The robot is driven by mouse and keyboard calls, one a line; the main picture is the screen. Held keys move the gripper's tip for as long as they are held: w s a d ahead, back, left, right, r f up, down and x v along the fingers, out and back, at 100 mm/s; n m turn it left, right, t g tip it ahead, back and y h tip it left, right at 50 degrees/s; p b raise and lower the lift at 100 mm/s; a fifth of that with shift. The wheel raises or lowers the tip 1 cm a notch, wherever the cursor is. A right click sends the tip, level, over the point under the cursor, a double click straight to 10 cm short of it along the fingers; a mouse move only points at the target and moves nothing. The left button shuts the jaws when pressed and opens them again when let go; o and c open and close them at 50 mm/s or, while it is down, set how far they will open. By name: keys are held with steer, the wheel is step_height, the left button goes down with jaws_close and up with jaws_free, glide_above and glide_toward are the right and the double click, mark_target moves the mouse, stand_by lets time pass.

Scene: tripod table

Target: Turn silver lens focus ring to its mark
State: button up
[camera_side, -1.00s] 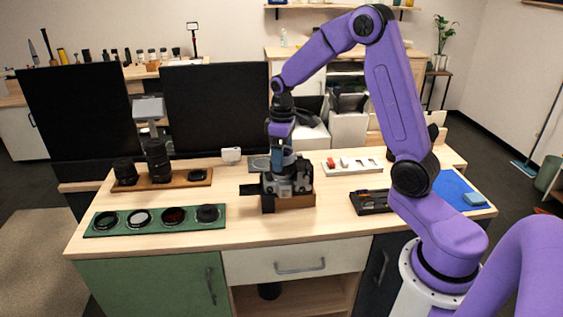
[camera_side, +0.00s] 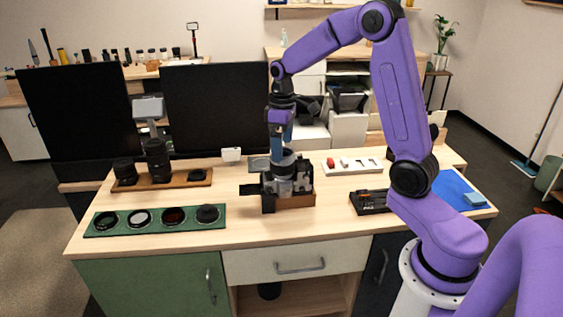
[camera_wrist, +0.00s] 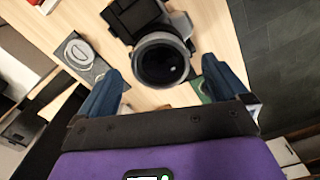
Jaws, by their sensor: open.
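The silver camera (camera_side: 287,180) stands in a brown cradle (camera_side: 296,201) at the middle of the table, its lens pointing up. In the wrist view the round lens with its silver ring (camera_wrist: 161,62) shows at top centre, its dark glass facing me. The ring's mark is too small to make out. My gripper (camera_side: 283,148) is above the lens in the side view. In the wrist view its two blue fingers (camera_wrist: 160,82) are spread wide, one on each side below the lens, with nothing between them. Whether a finger touches the lens cannot be told.
A green tray of round filters (camera_side: 155,232) lies front left. A wooden board with dark lenses (camera_side: 165,184) is behind it. A dark tray (camera_side: 370,208), a white tray (camera_side: 352,171) and a blue mat (camera_side: 451,187) lie right. The front centre is bare.

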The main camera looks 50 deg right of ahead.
steer(key=shift+r, duration=2.15)
steer(key=shift+s+a, duration=0.15)
steer(key=shift+a, duration=0.25)
steer(key=s+a+n, duration=0.4)
steer(key=s+a, duration=0.8)
steer(key=a, duration=0.1)
steer(key=s+f+n, duration=0.1)
steer(key=s+n, duration=0.1)
steer(key=s, duration=0.7)
steer(key=s+a+f+n, duration=0.1)
steer(key=s+n, duration=0.1)
steer(key=s, duration=0.7)
steer(key=shift+a+f, duration=0.2)
steer(key=shift+f, duration=0.15)
